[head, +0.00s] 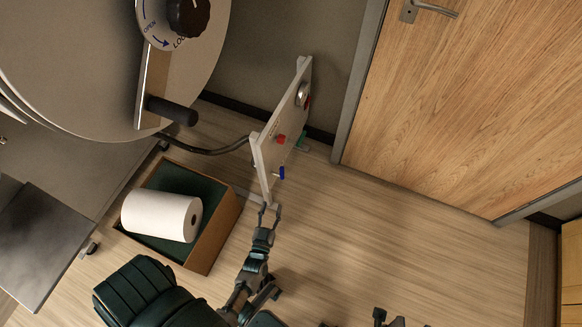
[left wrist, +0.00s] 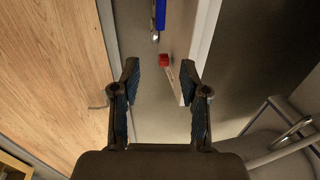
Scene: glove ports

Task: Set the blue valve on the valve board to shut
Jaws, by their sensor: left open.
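The white valve board (head: 262,160) stands tilted in the middle of the head view, seen nearly edge-on. The blue valve (head: 282,173) is on its right face near the lower end. In the left wrist view the blue valve (left wrist: 160,14) is a blue bar at the top edge, partly cut off, so its setting is unclear. My left gripper (head: 270,208) is open and empty just below the board's lower end, apart from the blue valve. Its spread fingers (left wrist: 160,82) frame empty space in the wrist view. My right gripper (head: 390,319) shows only partly at the bottom edge.
A red valve (head: 281,139) and a green part (head: 302,140) are farther up the board. An open box (head: 222,232) with a white roll (head: 155,215) stands left of my left gripper. A wooden door (head: 470,100) is at right. The floor between is clear.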

